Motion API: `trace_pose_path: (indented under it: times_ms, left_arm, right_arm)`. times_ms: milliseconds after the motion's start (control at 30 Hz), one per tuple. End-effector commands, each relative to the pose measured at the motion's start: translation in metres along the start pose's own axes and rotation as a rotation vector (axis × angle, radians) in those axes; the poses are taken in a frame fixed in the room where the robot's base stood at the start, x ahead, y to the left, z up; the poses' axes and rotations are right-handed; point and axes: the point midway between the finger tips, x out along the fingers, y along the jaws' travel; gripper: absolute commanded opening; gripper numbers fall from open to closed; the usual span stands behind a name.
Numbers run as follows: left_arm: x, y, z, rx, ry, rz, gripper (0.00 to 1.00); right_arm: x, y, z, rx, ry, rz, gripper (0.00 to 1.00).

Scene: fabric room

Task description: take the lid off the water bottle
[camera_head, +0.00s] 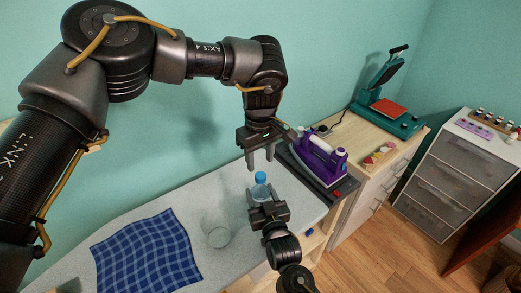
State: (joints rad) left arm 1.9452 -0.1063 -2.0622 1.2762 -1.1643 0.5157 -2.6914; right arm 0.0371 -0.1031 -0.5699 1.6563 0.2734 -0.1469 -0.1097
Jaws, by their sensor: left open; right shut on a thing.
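The water bottle (258,193) is a small clear bottle standing on the grey table, with its blue lid (261,177) on top. My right gripper (266,204) comes from the front and is shut on the bottle's body, covering part of it. My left gripper (261,164) points down from above, open and empty, with its fingers just above and around the level of the blue lid. I cannot tell whether a finger touches the lid.
A clear glass (216,233) stands left of the bottle on the table (190,200). A blue checked cloth (147,255) lies further left. A purple iron (318,155) on a dark base (330,187) is close on the right. A heat press (388,105) stands on the wooden cabinet behind.

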Motion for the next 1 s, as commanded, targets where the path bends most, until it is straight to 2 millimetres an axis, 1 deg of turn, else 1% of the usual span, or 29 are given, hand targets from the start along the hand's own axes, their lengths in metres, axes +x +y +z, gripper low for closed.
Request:
trace_pose_path:
  times_ms: [33,100,300,467,733,1000]
  left_arm:
    - [0.010,-0.001,0.000,0.000,-0.002,-0.003,0.46]
    - [0.021,-0.001,0.000,0.000,-0.003,-0.002,0.46]
    - [0.044,0.000,0.000,-0.001,-0.001,-0.001,0.46]
    - [0.053,0.000,0.000,-0.001,0.000,-0.001,0.46]
    - [0.054,0.000,0.000,-0.001,0.000,0.000,0.46]
    - [0.054,0.000,0.000,-0.001,0.000,0.000,0.11]
  right_arm:
    - [-0.001,0.000,0.005,-0.001,-0.012,0.000,0.00]
    - [-0.001,0.000,0.005,-0.001,-0.012,0.000,0.00]
    - [-0.001,0.000,0.005,-0.001,-0.013,0.000,0.00]
    - [-0.001,0.000,0.006,-0.001,-0.013,0.000,0.00]
    - [-0.001,0.000,0.006,-0.001,-0.013,0.000,0.00]
    - [-0.001,0.000,0.006,-0.001,-0.014,0.000,0.00]
